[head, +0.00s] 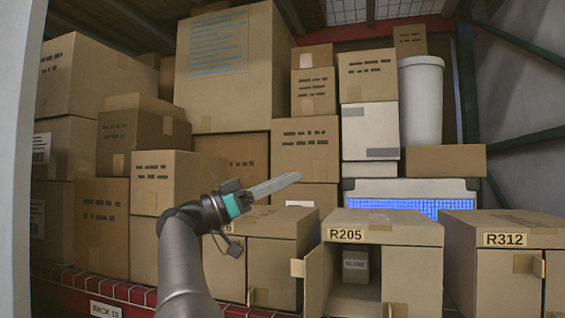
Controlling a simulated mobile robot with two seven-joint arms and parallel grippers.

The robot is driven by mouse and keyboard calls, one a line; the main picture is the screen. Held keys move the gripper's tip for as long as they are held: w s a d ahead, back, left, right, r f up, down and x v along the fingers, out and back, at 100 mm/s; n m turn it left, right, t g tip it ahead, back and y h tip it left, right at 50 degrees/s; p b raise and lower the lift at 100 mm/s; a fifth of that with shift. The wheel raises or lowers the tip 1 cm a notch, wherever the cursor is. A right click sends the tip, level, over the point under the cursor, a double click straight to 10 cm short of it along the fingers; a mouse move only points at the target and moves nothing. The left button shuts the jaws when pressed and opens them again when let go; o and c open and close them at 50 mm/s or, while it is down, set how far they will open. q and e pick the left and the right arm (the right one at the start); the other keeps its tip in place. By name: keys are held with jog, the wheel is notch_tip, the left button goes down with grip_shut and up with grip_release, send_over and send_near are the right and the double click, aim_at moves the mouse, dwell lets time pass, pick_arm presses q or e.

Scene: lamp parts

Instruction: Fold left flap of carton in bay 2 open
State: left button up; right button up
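The middle carton (400,233), labelled R205, stands in the front row; no bay number shows. Its left flap (318,280) stands swung outward, with a small tan tab (297,268) at its edge. Its right flap (412,280) covers the right half of the front. A small labelled box (356,266) sits inside the opening.
A carton with closed flaps (275,270) stands to the left, its label mostly hidden by my arm. Carton R312 (505,282) stands to the right. Stacked boxes (305,140) and a blue-fronted bin (405,208) fill the back. A red rack edge (115,290) runs along the front.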

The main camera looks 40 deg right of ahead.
jog(key=shift+a+r+p, duration=0.15)
jog(key=shift+r+p, duration=0.2)
jog(key=shift+r, duration=1.45)
